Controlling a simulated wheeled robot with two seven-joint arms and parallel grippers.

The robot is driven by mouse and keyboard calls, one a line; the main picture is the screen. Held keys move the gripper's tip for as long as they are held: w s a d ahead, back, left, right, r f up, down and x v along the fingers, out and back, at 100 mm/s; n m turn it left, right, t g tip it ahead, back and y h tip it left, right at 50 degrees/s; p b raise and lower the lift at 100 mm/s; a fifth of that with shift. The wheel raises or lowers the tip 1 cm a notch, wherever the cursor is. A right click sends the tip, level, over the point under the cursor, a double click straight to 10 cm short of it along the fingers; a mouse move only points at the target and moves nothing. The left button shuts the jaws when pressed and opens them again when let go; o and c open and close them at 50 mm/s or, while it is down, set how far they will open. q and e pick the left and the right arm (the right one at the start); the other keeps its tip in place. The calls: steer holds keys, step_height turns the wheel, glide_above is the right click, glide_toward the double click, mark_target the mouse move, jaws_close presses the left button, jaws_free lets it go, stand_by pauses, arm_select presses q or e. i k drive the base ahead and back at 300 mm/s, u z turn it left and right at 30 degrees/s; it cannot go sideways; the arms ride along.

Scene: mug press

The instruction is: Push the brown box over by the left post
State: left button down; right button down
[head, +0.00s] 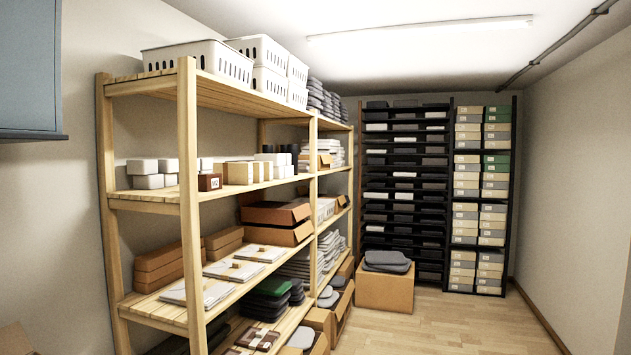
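A wooden shelf unit stands along the left wall. Its near front post (188,130) and its rear left post (109,200) rise at the left end. A small dark brown box (205,183) with a white label sits upright on the second shelf from the top, just right of the near front post. Tan boxes (238,173) stand to its right, close to it. Long brown boxes (165,262) are stacked on the shelf below, partly hidden by the post. Neither of my grippers is in view.
White boxes (150,167) stand on the brown box's shelf, left of and behind the post. A cardboard box (385,290) stands on the floor by the black rack (403,185). The wooden floor (450,335) at right is clear.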

mark_target(207, 183)
steer(key=z, duration=0.5)
steer(key=i, duration=2.55)
steer(key=u, duration=1.6)
steer(key=i, duration=0.8)
steer(key=u, duration=0.8)
